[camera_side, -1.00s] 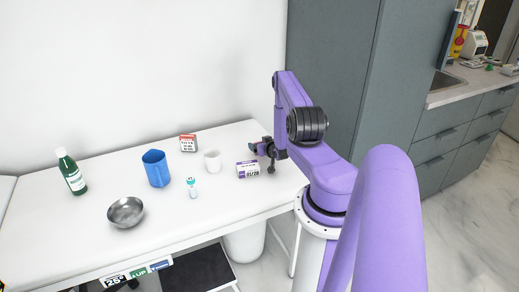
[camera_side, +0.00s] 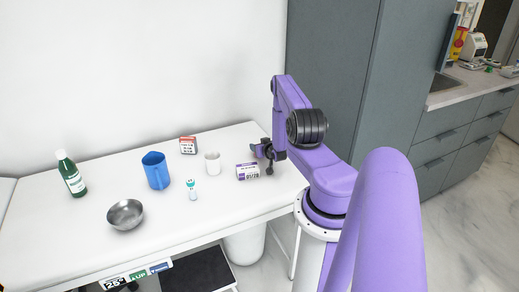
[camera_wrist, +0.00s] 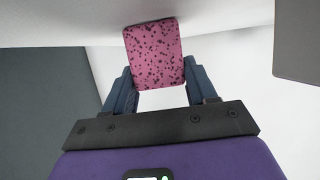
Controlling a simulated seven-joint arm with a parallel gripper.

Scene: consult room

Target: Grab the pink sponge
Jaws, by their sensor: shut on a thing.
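A pink sponge (camera_wrist: 154,54) with dark speckles is in the wrist view, between the two blue-grey fingers of my gripper (camera_wrist: 158,72). The fingers are shut on its sides, and much of the sponge sticks out past them. In the side view my gripper (camera_side: 261,149) is at the right end of the white table, just behind the small white and purple box. The sponge cannot be made out clearly there. I cannot tell whether it touches the table.
The white and purple box (camera_side: 247,171) is close to my gripper. Left of it on the table (camera_side: 55,225) stand a white cup (camera_side: 212,163), a red-and-white box (camera_side: 188,145), a small white-and-teal bottle (camera_side: 191,190), a blue jug (camera_side: 156,171), a metal bowl (camera_side: 125,214) and a green bottle (camera_side: 71,175).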

